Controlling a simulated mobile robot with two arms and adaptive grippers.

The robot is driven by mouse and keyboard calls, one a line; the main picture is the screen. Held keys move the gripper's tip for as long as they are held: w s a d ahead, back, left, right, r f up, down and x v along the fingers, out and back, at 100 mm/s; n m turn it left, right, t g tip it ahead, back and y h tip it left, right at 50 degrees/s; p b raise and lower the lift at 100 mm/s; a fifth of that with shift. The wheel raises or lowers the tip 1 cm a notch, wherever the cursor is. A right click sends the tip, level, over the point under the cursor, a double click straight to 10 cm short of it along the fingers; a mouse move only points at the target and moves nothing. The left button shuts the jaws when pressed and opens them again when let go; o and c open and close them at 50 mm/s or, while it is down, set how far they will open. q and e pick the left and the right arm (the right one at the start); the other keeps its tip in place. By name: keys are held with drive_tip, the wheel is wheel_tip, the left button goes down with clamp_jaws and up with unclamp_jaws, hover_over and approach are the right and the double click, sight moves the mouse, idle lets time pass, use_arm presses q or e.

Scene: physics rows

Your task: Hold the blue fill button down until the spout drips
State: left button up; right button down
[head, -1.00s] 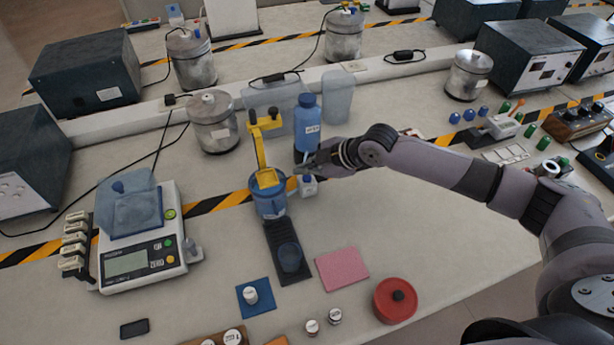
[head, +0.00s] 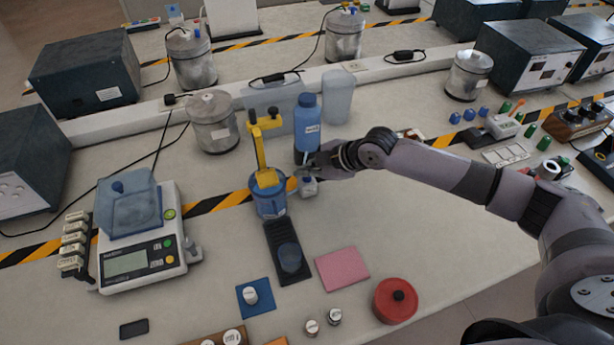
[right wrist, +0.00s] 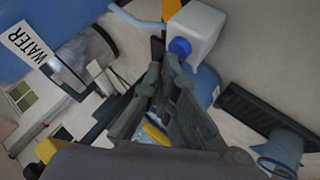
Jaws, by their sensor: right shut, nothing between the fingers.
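A small white block (head: 309,187) stands just right of the blue container with the yellow upright. In the right wrist view the white block (right wrist: 200,30) carries a round blue button (right wrist: 180,47). My right gripper (head: 309,170) is shut and empty, just above the block. In the right wrist view its fingertips (right wrist: 164,56) are beside the button; I cannot tell whether they touch it. A pale blue tube (right wrist: 137,20) runs near the block. I cannot make out the spout's end or any drip. My left gripper is not in view.
A blue bottle (head: 308,128) stands right behind my gripper, its label reading WATER in the wrist view. The blue container with a yellow upright (head: 268,203) is close on the left. A clear blue cup (head: 290,258) stands on a black strip in front. A pink mat (head: 342,268) lies nearby.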

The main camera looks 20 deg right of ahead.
sight(306, 180)
drive_tip(key=shift+f, duration=0.55)
drive_tip(key=shift+r, duration=0.15)
idle(3.3)
drive_tip(key=shift+r+p, duration=0.6)
drive_tip(key=shift+r, duration=0.25)
wheel_tip(306, 180, up, 5)
drive_tip(key=p, duration=0.4)
idle(0.3)
